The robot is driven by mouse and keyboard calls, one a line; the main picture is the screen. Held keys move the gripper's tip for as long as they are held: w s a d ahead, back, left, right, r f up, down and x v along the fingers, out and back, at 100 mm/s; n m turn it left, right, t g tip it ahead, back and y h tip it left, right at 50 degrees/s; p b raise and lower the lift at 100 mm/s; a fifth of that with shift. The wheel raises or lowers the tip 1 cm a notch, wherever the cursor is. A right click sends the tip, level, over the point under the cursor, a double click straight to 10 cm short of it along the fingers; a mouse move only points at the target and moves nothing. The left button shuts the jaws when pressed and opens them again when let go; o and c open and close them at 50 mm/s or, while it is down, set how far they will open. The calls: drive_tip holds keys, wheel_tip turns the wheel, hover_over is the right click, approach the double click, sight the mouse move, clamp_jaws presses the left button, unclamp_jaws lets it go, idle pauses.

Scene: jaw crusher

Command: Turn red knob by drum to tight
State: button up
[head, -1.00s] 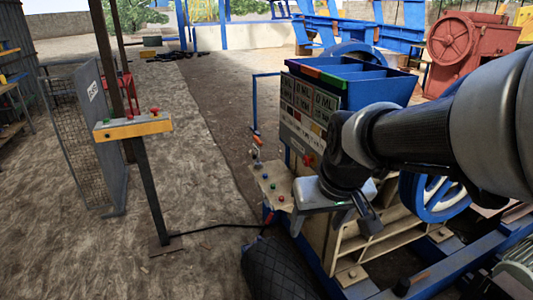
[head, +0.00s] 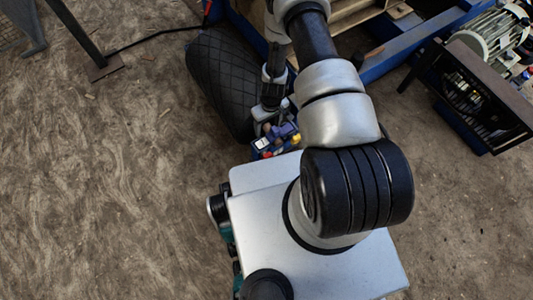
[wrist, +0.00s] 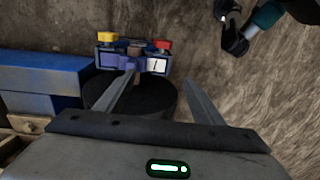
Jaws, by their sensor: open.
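A small blue device with a red knob (wrist: 162,45) and a yellow knob (wrist: 107,44) stands beside a black drum (wrist: 158,104) in the wrist view. A pale label with a dark mark sits on the device's front, near the red knob. In the head view the drum (head: 219,85) is a black quilted cylinder, and the red knob (head: 267,155) is small, partly crowded by my arm. My gripper (wrist: 161,76) is open and empty. Its fingers point toward the device; the left fingertip overlaps the device in the picture, and contact cannot be told.
A blue beam (wrist: 40,75) lies left of the drum in the wrist view. A motor (head: 490,45) and a dark metal frame (head: 478,95) stand at the right in the head view. A black cable (head: 150,38) runs over the ground. Bare dirt lies at left.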

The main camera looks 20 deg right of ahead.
approach(267, 153)
drive_tip(key=f+b, duration=0.2)
drive_tip(key=f, duration=0.1)
drive_tip(key=f+b, duration=0.2)
drive_tip(key=f, duration=0.1)
drive_tip(key=f+b, duration=0.2)
drive_tip(key=f, duration=0.2)
drive_tip(key=shift+a+f, duration=0.1)
drive_tip(key=shift+a, duration=0.25)
drive_tip(key=c, duration=1)
